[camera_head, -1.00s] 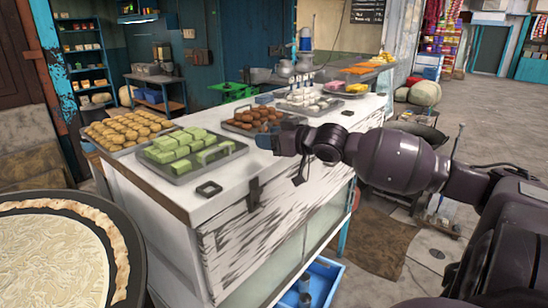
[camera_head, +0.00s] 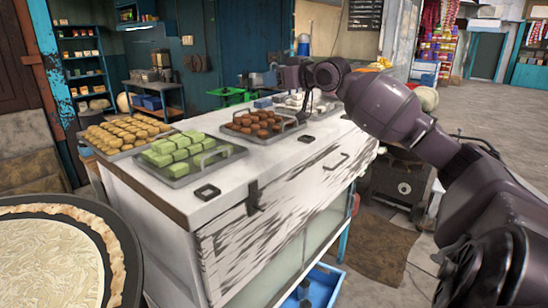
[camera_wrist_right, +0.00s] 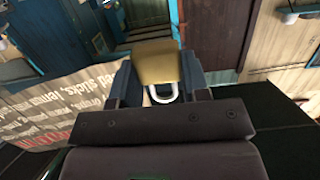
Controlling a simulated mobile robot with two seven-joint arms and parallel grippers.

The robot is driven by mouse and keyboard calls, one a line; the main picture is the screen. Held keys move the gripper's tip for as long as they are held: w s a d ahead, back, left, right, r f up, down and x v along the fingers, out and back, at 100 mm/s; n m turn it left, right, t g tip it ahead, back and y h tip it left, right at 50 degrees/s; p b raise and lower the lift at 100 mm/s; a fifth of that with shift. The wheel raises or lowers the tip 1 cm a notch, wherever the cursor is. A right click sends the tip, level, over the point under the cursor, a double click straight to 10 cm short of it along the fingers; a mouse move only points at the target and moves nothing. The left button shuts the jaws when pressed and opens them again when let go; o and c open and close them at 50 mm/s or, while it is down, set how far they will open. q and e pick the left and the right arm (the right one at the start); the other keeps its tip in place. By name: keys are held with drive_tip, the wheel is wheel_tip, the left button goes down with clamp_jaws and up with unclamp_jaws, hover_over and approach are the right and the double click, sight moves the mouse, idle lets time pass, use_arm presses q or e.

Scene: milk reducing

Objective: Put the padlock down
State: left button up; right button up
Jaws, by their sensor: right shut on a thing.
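My right gripper (camera_head: 262,79) is raised above the far part of the white counter (camera_head: 150,190), beyond the tray of brown balls. In the right wrist view, the same gripper (camera_wrist_right: 159,78) is shut on the padlock (camera_wrist_right: 157,61). The padlock has a gold-brown body and a pale U-shaped shackle. Its body sticks out past the fingers, and the shackle lies between them toward the palm. In the head view I cannot make out the padlock clearly. My left gripper is not in view.
The counter holds a tray of tan sweets (camera_head: 125,133), a tray of green blocks (camera_head: 178,150) and a tray of brown balls (camera_head: 262,122). A large pan (camera_head: 135,262) stands at lower left.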

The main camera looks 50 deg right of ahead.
hover_over(276, 157)
wheel_tip(276, 157, down, 14)
drive_tip(key=shift+s+f+b, duration=0.1)
drive_tip(key=shift+b, duration=0.25)
wheel_tip(276, 157, down, 6)
drive_tip(key=shift+r, duration=0.25)
drive_tip(key=shift+a+f, duration=0.1)
drive_tip(key=shift+f, duration=0.1)
drive_tip(key=shift+f+b, duration=0.1)
drive_tip(key=shift+b, duration=0.2)
drive_tip(key=o, duration=1)
drive_tip(key=shift+s, duration=0.1)
